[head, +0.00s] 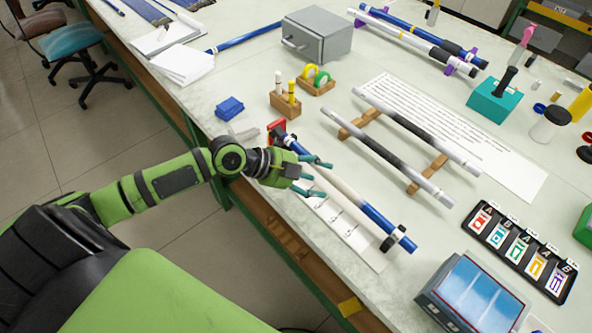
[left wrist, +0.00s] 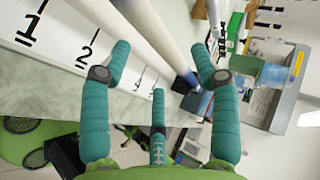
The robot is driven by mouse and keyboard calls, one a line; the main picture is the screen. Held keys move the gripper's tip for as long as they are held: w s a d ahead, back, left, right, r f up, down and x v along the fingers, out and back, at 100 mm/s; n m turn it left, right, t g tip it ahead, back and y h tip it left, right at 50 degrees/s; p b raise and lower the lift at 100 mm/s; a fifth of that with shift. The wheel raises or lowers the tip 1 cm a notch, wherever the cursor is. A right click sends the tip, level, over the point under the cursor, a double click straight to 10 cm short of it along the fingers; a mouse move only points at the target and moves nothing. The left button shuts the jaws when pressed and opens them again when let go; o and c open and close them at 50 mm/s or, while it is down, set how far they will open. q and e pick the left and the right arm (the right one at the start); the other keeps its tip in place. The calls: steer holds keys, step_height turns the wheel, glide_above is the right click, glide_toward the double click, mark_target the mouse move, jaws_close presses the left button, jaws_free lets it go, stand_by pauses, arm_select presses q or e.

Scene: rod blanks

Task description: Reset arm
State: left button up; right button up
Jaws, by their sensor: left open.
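My left gripper (head: 312,176) reaches in from the left over the near edge of the workbench. Its teal fingers are spread open and hold nothing; they also show in the left wrist view (left wrist: 158,85). Just beside the fingers lies a white rod with blue ends (head: 345,192), resting on supports above a white numbered strip (head: 345,228). In the left wrist view the white rod (left wrist: 150,28) passes beyond the fingertips, and the strip shows the marks 1 and 2. I cannot tell whether any finger touches the rod. My right gripper is not in view.
Two grey-and-white rods (head: 385,155) lie on wooden rests (head: 427,174) mid-bench. A grey box (head: 317,36), teal block (head: 494,97), black card tray (head: 518,250) and blue-topped device (head: 470,297) stand around. Blue rods (head: 425,35) lie at the back. An office chair (head: 82,50) stands on the floor at left.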

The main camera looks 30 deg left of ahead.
arm_select(q)
steer(key=v, duration=0.7)
